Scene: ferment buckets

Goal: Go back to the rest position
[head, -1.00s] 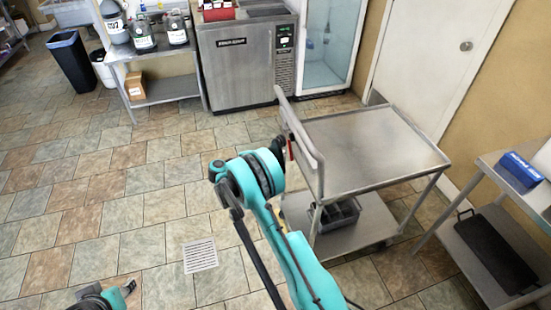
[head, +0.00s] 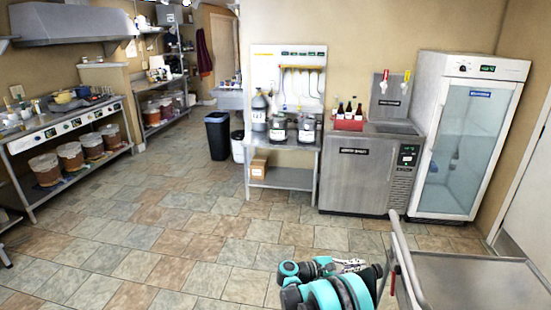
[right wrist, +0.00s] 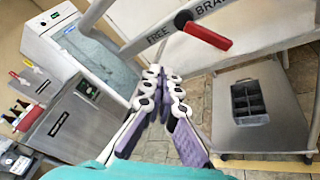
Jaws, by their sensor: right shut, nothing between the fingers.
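My right gripper (head: 348,267) shows low in the head view, just left of the metal cart's upright handle (head: 404,262). In the right wrist view its fingers (right wrist: 164,88) are shut with nothing between them. There the cart's bar with "FREE BRAKE" lettering and a red lever (right wrist: 203,35) passes beyond the fingertips. The fingers hold neither bar nor lever. My left gripper is out of both current views.
The cart's top (head: 470,282) fills the bottom right. Its lower shelf (right wrist: 282,122) bears a dark divided bin (right wrist: 249,102). A steel chiller (head: 365,174), a glass-door fridge (head: 465,140) and a steel table (head: 282,180) line the back. Tiled floor (head: 150,230) is clear at left.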

